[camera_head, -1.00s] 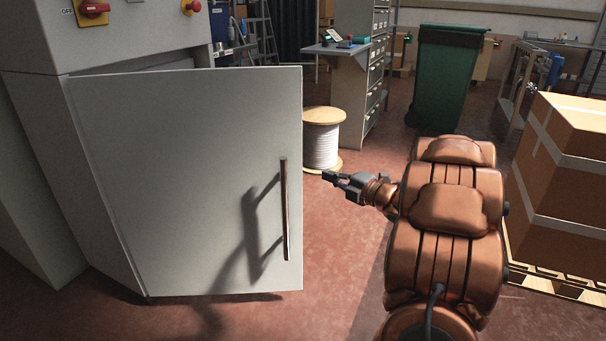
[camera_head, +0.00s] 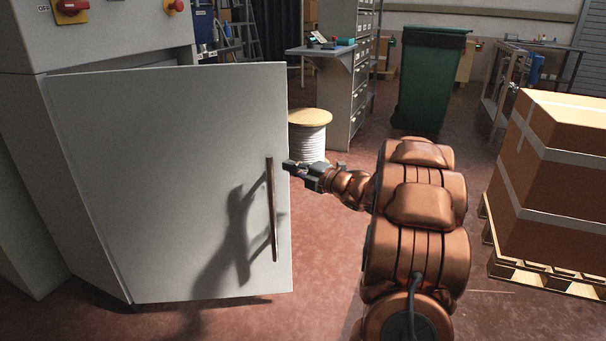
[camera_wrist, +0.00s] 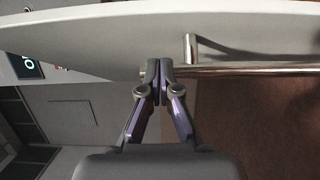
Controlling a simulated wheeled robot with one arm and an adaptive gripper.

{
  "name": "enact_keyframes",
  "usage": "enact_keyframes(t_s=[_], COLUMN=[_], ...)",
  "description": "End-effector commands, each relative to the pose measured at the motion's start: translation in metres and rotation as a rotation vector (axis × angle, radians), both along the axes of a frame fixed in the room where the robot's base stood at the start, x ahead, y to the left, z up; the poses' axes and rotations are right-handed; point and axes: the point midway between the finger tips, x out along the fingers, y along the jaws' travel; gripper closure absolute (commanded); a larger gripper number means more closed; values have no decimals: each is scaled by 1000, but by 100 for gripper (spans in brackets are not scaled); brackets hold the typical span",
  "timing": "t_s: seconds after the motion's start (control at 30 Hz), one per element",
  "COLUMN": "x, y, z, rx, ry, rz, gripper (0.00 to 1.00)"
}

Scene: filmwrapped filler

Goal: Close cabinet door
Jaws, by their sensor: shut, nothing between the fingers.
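The cabinet door (camera_head: 160,180) is a light grey panel that stands open, hinged at its left side on the grey cabinet (camera_head: 75,140). A long upright bar handle (camera_head: 272,210) sits near its right edge. My gripper (camera_head: 287,165) is shut and empty, at the door's right edge near the top of the handle. In the wrist view the door (camera_wrist: 110,38) spans the top, and the shut fingertips (camera_wrist: 158,68) are close to the end of the handle (camera_wrist: 240,71). I cannot tell whether they touch it.
A cable spool (camera_head: 309,135) stands behind my gripper. A green bin (camera_head: 430,80) is at the back, and a large taped box (camera_head: 560,170) stands on a pallet (camera_head: 545,278) at the right. Red knobs (camera_head: 72,6) are on the cabinet above the door. Open floor lies below the door.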

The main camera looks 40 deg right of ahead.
Motion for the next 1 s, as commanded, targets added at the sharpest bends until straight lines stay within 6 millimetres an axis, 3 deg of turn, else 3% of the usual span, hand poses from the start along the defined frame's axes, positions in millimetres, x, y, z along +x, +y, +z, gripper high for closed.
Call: enact_keyframes(t_s=[0.4, 1.0], x=[35, 40], y=[-15, -19], z=[0, 0], rx=[1, 1], ry=[-1, 0], rz=[1, 0], gripper=[100, 100])
